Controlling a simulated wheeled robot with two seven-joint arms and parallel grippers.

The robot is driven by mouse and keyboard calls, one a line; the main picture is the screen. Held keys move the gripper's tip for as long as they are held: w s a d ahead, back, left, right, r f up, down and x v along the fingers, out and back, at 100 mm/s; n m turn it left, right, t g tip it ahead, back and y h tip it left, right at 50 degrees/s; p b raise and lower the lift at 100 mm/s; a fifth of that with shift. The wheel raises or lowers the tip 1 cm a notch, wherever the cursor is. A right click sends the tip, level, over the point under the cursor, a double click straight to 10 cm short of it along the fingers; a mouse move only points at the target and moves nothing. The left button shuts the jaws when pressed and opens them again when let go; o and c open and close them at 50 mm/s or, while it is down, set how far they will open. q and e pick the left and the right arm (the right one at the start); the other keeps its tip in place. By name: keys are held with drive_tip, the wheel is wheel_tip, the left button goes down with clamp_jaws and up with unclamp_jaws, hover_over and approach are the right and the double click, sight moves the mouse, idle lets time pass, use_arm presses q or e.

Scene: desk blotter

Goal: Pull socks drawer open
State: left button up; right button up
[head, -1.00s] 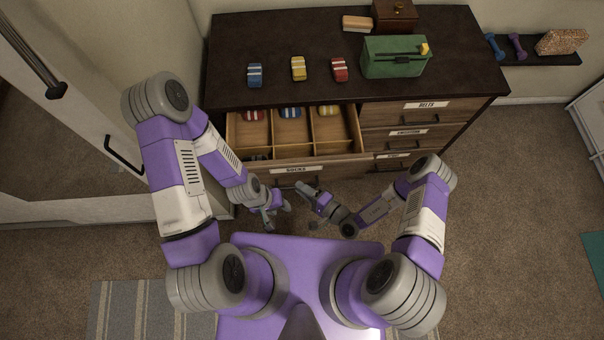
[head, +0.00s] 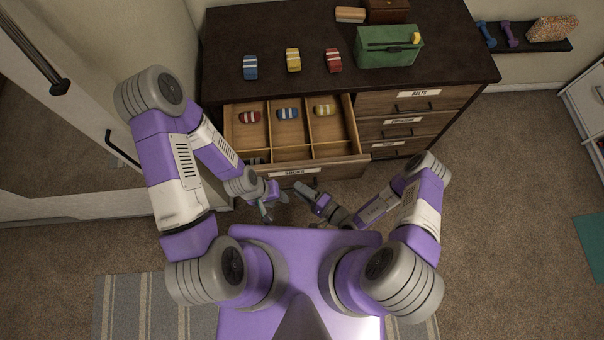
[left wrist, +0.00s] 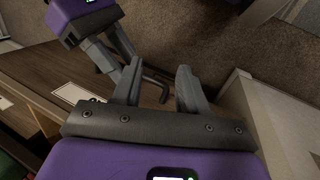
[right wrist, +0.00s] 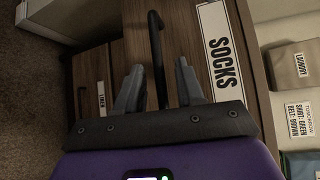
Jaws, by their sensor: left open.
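The socks drawer (head: 270,174) is the wide top left drawer of the dark-topped dresser, standing well out. Wooden dividers split it into compartments, with red (head: 250,117), blue (head: 288,114) and yellow (head: 323,110) striped sock bundles in the back ones. Its front carries a SOCKS label (right wrist: 219,55). My right gripper (head: 304,189) is at the drawer front. In the right wrist view its fingers (right wrist: 159,85) stand apart, with the black handle (right wrist: 155,40) between them. My left gripper (head: 272,203) is open and empty before the drawer front, beside the right one; its fingers show in the left wrist view (left wrist: 157,85).
Blue, yellow and red bundles and a green box (head: 388,46) stand on the dresser top (head: 270,30). Closed drawers, including BELTS (head: 415,99), lie to the right. A mirrored wardrobe door (head: 75,150) is close on the left.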

use_arm(q)
drive_tip(key=shift+r+p, duration=0.55)
use_arm(e)
drive_tip(key=v, duration=0.7)
drive_tip(key=shift+s+d, duration=0.2)
